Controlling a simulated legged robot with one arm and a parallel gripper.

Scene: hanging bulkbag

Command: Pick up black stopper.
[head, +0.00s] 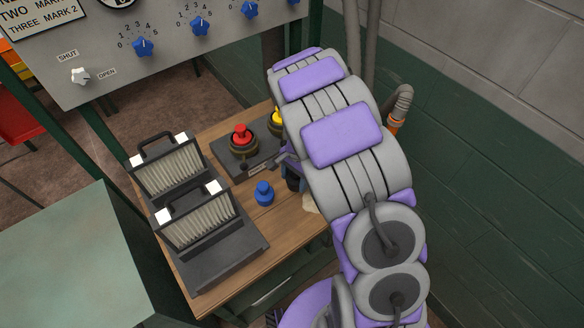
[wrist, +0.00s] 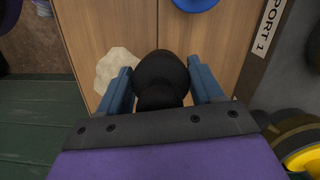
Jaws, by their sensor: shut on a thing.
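The black stopper (wrist: 160,88) is between the blue fingers of my gripper (wrist: 160,72) in the wrist view. My gripper is shut on it, above the wooden bench top. Whether the stopper's underside touches the bench cannot be told. In the head view my arm covers most of my gripper, and a dark bit of the stopper (head: 293,184) shows beside the arm, right of a blue stopper (head: 264,193).
A red stopper (head: 241,138) and a partly hidden yellow one (head: 277,118) stand on a dark base behind. Two filter-like panels with handles (head: 168,168) stand on the left of the wooden bench (head: 283,234). A pale patch (wrist: 118,68) lies beside my gripper. A green wall (head: 480,190) is at right.

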